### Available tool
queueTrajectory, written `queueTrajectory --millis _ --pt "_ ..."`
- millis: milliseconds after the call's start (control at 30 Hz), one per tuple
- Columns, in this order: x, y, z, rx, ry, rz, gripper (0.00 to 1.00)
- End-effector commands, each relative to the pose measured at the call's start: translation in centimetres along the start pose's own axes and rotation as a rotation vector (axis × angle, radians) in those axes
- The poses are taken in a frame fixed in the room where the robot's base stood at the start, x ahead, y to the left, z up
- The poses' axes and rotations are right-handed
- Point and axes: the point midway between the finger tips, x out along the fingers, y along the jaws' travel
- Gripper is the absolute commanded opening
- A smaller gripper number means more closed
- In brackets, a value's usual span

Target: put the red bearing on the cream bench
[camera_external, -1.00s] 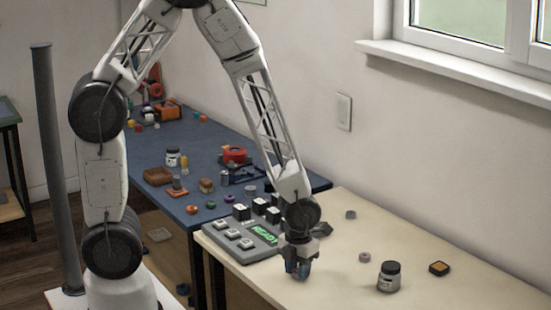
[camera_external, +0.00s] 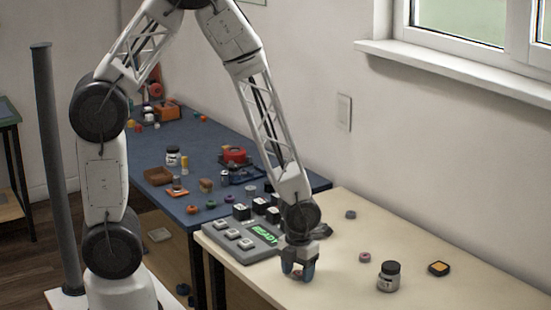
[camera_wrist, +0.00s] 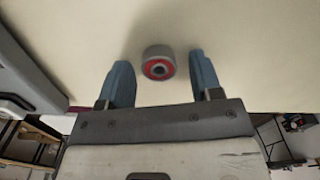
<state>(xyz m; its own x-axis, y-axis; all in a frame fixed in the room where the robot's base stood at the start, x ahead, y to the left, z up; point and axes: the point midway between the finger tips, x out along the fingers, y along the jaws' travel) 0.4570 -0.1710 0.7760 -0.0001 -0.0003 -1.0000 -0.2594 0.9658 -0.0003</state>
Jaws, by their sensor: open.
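The red bearing (camera_wrist: 158,66), a dark grey ring with a red face, rests on the cream bench (camera_wrist: 255,60) in the wrist view. It lies between the tips of my gripper (camera_wrist: 160,70), with a gap on each side. In the external view, my gripper (camera_external: 298,272) points down just above the near left part of the cream bench (camera_external: 440,225), its blue fingers apart. The bearing is only a small reddish spot between them there.
A grey button panel with a green display (camera_external: 265,238) stands just left of my gripper. The blue bench (camera_external: 225,150) behind is cluttered.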

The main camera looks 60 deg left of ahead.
Motion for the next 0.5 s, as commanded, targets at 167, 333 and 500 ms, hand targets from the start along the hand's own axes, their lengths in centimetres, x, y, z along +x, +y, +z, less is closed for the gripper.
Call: queueTrajectory --millis 167,333,500 --pt "-0.5 0.0 0.0 0.0 -0.001 -0.001 0.59" --pt "-1.5 0.0 0.1 0.0 -0.002 -0.001 0.59" --pt "-3.1 -0.1 0.1 0.0 -0.003 -0.002 0.59"
